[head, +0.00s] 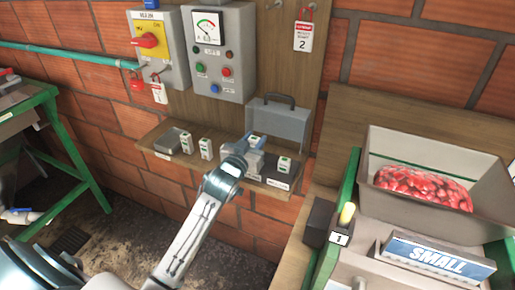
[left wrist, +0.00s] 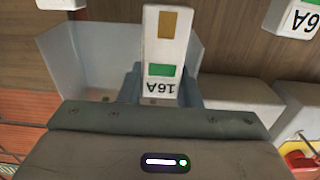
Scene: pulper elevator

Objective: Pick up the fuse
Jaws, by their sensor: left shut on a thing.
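My left gripper (head: 244,146) reaches over the small wooden shelf below the electrical boxes. In the left wrist view my left gripper (left wrist: 162,88) is shut on a white fuse (left wrist: 167,35) marked 16A, with a green label and a brownish patch. The fuse stands between the two fingers; its lower part is hidden by the gripper body. In the head view the gripper largely hides it. My right gripper is not in view.
Above hang a box with a red switch (head: 149,41) and a meter box (head: 220,55). At right stand a metal hopper (head: 398,205) with red fruit and a SMALL box (head: 437,258).

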